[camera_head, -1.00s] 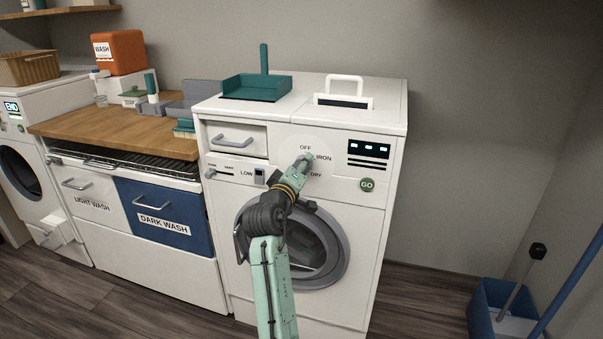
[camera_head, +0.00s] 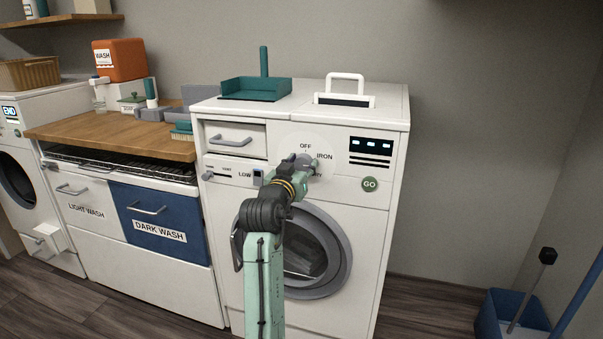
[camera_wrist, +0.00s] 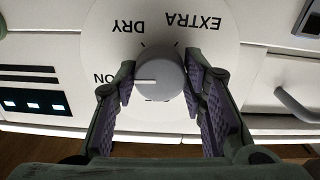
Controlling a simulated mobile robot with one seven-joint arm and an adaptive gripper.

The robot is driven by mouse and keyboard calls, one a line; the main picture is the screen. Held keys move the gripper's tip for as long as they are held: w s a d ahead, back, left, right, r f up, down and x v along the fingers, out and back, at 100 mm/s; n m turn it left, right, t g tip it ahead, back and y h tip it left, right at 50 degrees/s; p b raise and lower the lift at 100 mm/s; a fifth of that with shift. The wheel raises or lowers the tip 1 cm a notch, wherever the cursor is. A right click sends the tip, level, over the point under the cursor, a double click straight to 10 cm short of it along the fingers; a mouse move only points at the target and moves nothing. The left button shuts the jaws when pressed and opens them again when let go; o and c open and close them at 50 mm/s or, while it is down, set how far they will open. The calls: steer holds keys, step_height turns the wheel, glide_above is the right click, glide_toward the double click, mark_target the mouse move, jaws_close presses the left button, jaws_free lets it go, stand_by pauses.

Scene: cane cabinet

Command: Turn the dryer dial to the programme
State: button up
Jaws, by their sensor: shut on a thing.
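The dryer dial (camera_wrist: 158,80) is a round grey knob with a white pointer line, on a pale disc on the dryer front. My gripper (camera_head: 303,167) is at the dial in the head view. In the wrist view my gripper (camera_wrist: 159,72) has one finger on each side of the knob and is shut on it. That view is upside down. The pointer line points to its left, at the partly hidden label ending in "ON", which matches IRON (camera_head: 324,157) in the head view. DRY and EXTRA are readable in the wrist view. OFF (camera_head: 305,146) is above the dial.
A teal tray (camera_head: 255,88) stands on top. A blue bucket (camera_head: 505,310) is on the floor right.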

steer(key=shift+m+b, duration=1.15)
steer(key=shift+m, duration=1.15)
steer(key=o, duration=1.2)
steer(key=v, duration=1.2)
